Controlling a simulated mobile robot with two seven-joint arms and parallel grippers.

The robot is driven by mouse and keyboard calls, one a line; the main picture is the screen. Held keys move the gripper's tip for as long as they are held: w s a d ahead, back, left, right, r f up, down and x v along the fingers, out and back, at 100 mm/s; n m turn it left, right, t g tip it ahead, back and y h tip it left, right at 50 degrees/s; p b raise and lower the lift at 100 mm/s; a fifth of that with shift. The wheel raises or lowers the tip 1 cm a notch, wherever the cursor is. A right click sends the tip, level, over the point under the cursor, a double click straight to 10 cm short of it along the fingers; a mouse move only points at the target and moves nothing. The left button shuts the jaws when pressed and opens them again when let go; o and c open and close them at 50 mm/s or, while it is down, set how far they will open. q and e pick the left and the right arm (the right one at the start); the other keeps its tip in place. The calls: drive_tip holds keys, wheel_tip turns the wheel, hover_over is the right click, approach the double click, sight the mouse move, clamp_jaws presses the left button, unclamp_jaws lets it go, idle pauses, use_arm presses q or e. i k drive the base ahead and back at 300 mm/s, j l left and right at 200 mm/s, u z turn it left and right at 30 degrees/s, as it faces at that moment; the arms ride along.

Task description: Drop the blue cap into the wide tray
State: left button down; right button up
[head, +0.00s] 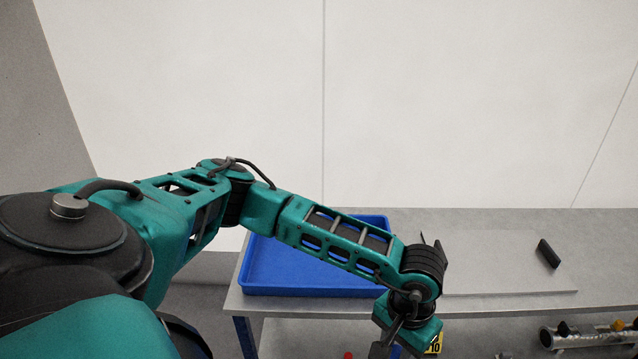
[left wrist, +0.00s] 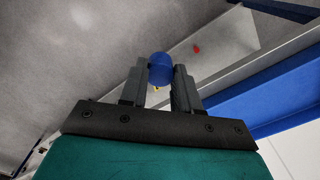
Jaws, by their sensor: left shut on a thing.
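The blue cap (left wrist: 161,70) is a small rounded piece in the left wrist view, held between the two fingertips. My left gripper (left wrist: 160,78) is shut on it. The wide blue tray (head: 275,268) lies on the left part of the bench, partly covered by my arm. Its visible floor is bare. My right gripper is not in view.
The grey bench (head: 500,309) has a pale flat plate (head: 490,265) right of the tray and a black block (head: 548,253) on it. Below the bench are a metal tube (head: 590,334), a yellow tag (head: 435,343) and a red piece (head: 348,355). A white wall stands behind.

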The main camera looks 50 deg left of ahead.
sight(314, 258)
drive_tip(key=i+j, duration=0.1)
drive_tip(key=j, duration=1.65)
